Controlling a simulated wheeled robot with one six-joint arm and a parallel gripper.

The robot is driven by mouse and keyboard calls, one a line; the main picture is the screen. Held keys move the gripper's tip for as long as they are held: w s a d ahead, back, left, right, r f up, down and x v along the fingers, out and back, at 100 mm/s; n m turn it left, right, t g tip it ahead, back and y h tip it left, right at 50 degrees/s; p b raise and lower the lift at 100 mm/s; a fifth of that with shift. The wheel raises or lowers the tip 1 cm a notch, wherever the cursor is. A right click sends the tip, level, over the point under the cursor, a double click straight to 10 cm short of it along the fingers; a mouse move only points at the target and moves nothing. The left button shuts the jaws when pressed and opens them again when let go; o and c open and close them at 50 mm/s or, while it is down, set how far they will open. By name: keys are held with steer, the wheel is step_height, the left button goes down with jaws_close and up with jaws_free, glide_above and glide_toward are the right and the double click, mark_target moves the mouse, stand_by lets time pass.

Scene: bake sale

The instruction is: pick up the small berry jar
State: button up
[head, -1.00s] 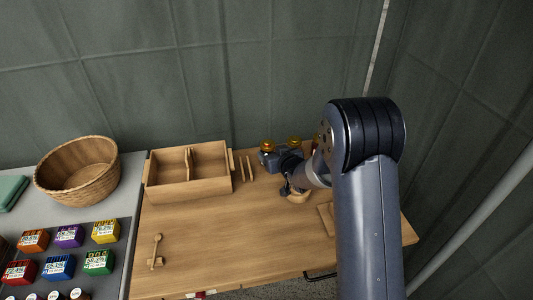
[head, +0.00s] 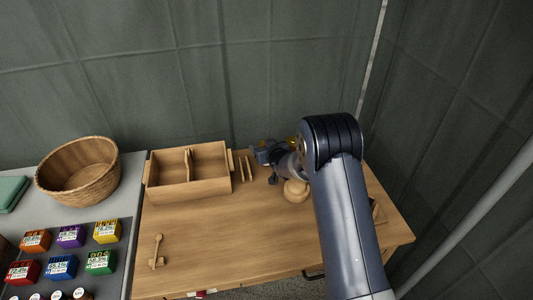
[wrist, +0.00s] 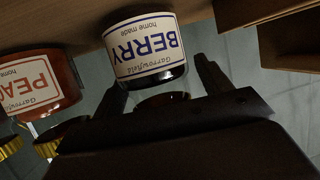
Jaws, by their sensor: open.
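The berry jar (wrist: 148,52) has a white label reading BERRY, dark contents and a dark rim, and appears upside down in the wrist view. My gripper (wrist: 160,78) is open, with one finger on each side of the jar's lower part in that picture. I cannot tell whether either finger touches it. In the head view my gripper (head: 264,160) is at the back of the wooden table and hides the berry jar there. A peach jar (wrist: 40,84) with an orange-red body stands beside the berry jar, left in the wrist view.
Gold lids (wrist: 10,147) show below the peach jar in the wrist view. A two-compartment wooden box (head: 170,194) and thin wooden slats (head: 248,169) stand left of my gripper. A round wooden piece (head: 296,191) lies close to my arm. The table's front middle (head: 220,240) is clear.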

steer(key=shift+f, duration=0.1)
steer(key=c, duration=1.3)
